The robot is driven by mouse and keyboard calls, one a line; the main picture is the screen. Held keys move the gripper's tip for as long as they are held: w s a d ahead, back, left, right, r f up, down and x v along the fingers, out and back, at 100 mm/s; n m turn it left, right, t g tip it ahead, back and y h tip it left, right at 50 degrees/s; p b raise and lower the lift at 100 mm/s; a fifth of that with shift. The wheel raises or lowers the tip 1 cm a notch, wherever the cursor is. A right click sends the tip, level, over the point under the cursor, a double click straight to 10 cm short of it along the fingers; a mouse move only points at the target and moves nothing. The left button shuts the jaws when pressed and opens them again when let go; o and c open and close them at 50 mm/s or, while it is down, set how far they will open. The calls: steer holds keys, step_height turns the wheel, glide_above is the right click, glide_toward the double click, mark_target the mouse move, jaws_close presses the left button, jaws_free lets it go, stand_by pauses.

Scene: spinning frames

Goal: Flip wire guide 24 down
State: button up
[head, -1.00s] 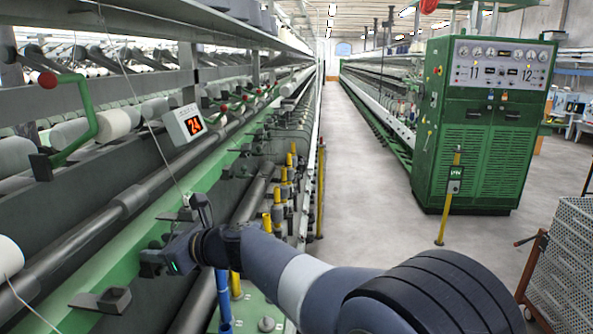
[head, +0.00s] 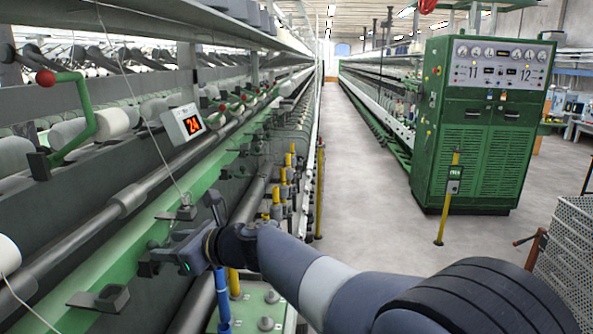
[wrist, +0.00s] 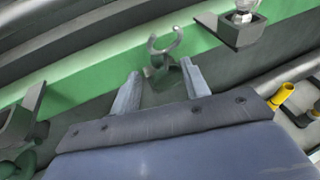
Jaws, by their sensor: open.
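The orange 24 display (head: 187,123) hangs on the spinning frame at the left. Below it, a dark flat bracket (head: 178,212) with a wire running to it sits on the green rail. It also shows at the upper right of the wrist view (wrist: 231,34). My gripper (wrist: 160,73) is open and empty. Which part is wire guide 24 I cannot tell for certain. In the head view my gripper (head: 160,260) is at the rail, its fingertips hard to make out.
Another bracket (head: 100,299) juts from the rail nearer to me; it shows at the left in the wrist view (wrist: 22,118). Yellow-topped spindles (head: 277,195) stand right of the rail.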

mark_target(155, 242)
steer(key=v, duration=0.8)
steer(key=x, duration=1.1)
steer(key=shift+w+a+p, duration=0.1)
steer(key=shift+a+p, duration=0.2)
steer(key=shift+r+h+p, duration=0.3)
steer(key=shift+p, duration=1.25)
steer(key=h+p, duration=0.1)
steer(key=p, duration=0.2)
steer(key=shift+a, duration=0.1)
